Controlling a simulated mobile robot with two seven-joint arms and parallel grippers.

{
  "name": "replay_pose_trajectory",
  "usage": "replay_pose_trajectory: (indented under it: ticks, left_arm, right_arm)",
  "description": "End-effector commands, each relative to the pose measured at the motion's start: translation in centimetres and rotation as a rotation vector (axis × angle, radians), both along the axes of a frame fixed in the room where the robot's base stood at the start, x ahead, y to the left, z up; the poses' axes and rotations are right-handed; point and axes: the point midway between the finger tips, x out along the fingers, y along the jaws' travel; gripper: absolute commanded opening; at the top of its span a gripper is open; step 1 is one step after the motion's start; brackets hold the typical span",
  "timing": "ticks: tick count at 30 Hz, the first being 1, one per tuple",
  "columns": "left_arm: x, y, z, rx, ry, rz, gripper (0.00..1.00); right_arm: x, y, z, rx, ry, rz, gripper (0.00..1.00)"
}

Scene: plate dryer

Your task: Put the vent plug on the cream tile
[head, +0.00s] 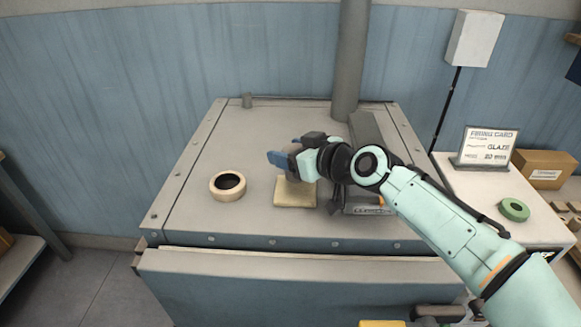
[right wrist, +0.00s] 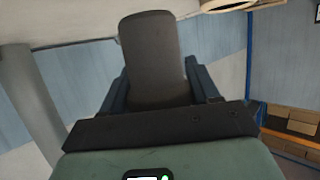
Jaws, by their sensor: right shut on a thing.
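The vent plug (right wrist: 152,55), a grey-brown rounded block, sits between the blue fingers of my right gripper (right wrist: 160,92) in the right wrist view. In the head view my right gripper (head: 287,157) is shut on it just behind and over the far edge of the cream tile (head: 295,194). The plug is mostly hidden there by the gripper. The tile lies flat on the grey top of the kiln-like cabinet (head: 190,215), its far edge partly covered. I cannot tell whether the plug touches the tile. My left gripper is not in view.
A cream ring (head: 214,189) lies left of the tile. A side table at right holds a sign (head: 487,147) and a green ring (head: 514,209).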

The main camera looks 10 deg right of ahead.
Motion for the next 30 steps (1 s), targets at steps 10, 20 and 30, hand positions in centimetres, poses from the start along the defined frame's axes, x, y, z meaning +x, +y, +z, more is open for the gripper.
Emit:
replay_pose_trajectory:
  ticks: [10,20,30]
  left_arm:
    - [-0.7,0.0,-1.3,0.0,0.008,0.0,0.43]
    - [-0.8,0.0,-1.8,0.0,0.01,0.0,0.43]
    - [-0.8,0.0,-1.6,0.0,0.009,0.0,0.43]
  right_arm:
    - [0.0,0.0,-2.8,0.0,0.0,0.0,0.25]
    - [0.0,0.0,-3.2,0.0,0.002,0.001,0.73]
    - [0.0,0.0,-3.0,0.0,0.002,0.001,0.86]
